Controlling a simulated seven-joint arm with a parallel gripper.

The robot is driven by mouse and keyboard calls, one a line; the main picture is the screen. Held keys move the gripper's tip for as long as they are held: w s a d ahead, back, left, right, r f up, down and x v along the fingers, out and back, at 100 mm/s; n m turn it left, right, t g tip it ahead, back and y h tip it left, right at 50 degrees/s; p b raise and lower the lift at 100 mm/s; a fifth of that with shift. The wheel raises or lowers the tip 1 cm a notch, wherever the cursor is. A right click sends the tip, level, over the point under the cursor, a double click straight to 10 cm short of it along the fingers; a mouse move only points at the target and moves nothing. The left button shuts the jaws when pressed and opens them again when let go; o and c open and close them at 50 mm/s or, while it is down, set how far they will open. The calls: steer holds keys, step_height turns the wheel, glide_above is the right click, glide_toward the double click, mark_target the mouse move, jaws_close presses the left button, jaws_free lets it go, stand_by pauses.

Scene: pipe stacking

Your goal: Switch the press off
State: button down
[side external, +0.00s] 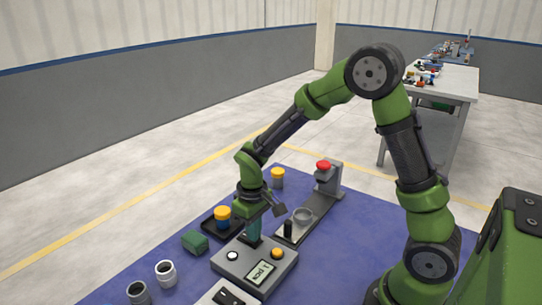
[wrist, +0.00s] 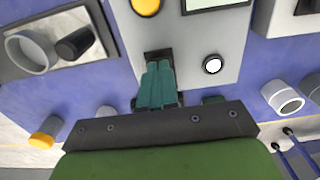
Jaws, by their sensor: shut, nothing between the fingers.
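A grey control box (side external: 284,262) stands on the blue mat, with a small display (side external: 261,272), a white button (side external: 232,255) and a yellow button (side external: 277,253). In the wrist view the box top (wrist: 190,35) shows the white button (wrist: 212,65), the yellow button (wrist: 145,6) and a dark switch or recess (wrist: 157,56). My gripper (side external: 253,238) is shut and empty, pointing down at the box. Its teal fingertips (wrist: 160,68) are at the dark part and hide much of it. I cannot tell the switch's position or whether they touch.
Behind the box are a black tray with a yellow-topped piece (side external: 222,213) and another yellow-topped piece (side external: 278,175). A grey fixture (side external: 325,200) carries a ring, a black post and a red knob. Left are a green block (side external: 194,242) and pipe pieces (side external: 166,272). Another box (side external: 212,296) is in front.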

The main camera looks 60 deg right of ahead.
steer(key=shift+f, duration=0.25)
steer(key=shift+r, duration=3.55)
steer(key=shift+s+a+f, duration=0.1)
steer(key=shift+s+f, duration=0.15)
steer(key=shift+f, duration=0.05)
steer(key=s+a+r+m+t+y, duration=0.1)
steer(key=s+r+m+t, duration=0.3)
steer(key=s+r, duration=0.9)
steer(key=shift+s+a+r+t+y, duration=0.2)
steer(key=shift+r+t+y, duration=0.25)
steer(key=shift+t, duration=1.15)
steer(key=shift+f, duration=0.1)
